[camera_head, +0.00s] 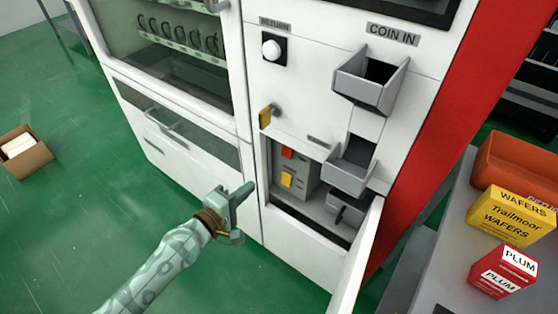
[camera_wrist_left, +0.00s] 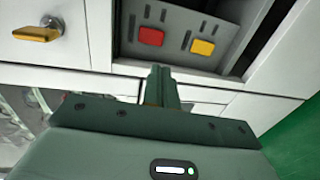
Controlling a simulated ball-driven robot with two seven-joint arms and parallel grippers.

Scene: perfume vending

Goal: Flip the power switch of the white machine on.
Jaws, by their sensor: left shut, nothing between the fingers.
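The white machine (camera_head: 285,85) stands in the middle of the head view. Its lower compartment is open, with a grey panel (camera_head: 300,172) inside. The panel carries a red switch (camera_head: 288,153) and a yellow switch (camera_head: 287,179). The left wrist view also shows the red switch (camera_wrist_left: 151,37) and the yellow switch (camera_wrist_left: 202,47). Which of them is the power switch I cannot tell. My left gripper (camera_head: 246,190) is shut and empty, in front of the machine and left of the compartment, apart from the switches. My right gripper is not in view.
An open door (camera_head: 357,262) stands out at the compartment's right. A gold key-like piece (camera_head: 266,117) juts out above the compartment. A coin tray (camera_head: 370,85) projects above right. A table with a wafers box (camera_head: 510,216) and a plum box (camera_head: 503,272) is at right.

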